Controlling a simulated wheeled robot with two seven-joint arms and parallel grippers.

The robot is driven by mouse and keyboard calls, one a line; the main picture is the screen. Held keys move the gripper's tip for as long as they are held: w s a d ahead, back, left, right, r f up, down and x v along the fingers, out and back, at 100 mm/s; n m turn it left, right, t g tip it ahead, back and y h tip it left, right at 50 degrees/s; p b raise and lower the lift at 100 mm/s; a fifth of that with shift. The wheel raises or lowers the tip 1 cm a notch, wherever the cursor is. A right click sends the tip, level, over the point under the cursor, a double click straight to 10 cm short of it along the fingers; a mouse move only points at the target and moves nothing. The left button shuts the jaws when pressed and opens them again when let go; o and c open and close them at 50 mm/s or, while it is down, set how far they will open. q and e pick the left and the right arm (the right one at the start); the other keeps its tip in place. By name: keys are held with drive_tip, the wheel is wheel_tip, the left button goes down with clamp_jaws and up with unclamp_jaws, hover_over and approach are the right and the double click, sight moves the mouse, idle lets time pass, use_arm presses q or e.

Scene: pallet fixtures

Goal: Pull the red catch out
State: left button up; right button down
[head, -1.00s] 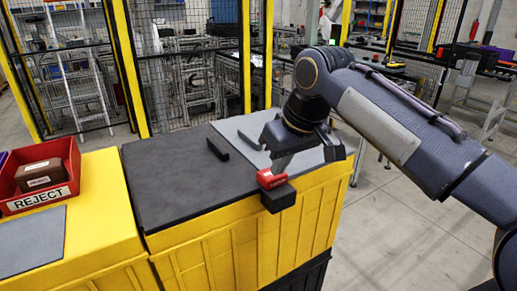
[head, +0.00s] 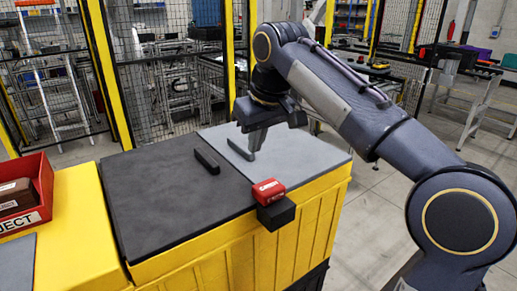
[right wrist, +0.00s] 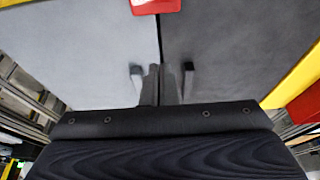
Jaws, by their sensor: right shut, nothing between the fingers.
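The red catch (head: 268,191) sits at the front top edge of the yellow box, above a black block (head: 276,213) on the box's front. Pale lettering shows on the catch. It also shows at the top edge of the right wrist view (right wrist: 155,6), partly cut off. My right gripper (head: 253,150) is shut and empty, above the grey panel behind the catch and apart from it. Its fingers also show in the right wrist view (right wrist: 161,75), between two dark bars. My left gripper is not in view.
The box top has a dark panel (head: 150,205) with a black bar handle (head: 207,159) and a grey panel (head: 310,155) with another bar (head: 240,150). A red REJECT bin (head: 45,185) stands at left. Yellow-posted mesh fencing stands behind.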

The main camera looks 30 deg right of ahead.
sight(268, 186)
drive_tip(key=f, duration=0.3)
drive_tip(key=s+f+b, duration=0.1)
drive_tip(key=f, duration=0.3)
drive_tip(key=shift+s+f+b, duration=0.2)
drive_tip(key=shift+b, duration=0.1)
drive_tip(key=s, duration=0.3)
drive_tip(key=shift+s+d, duration=0.2)
drive_tip(key=shift+f, duration=0.1)
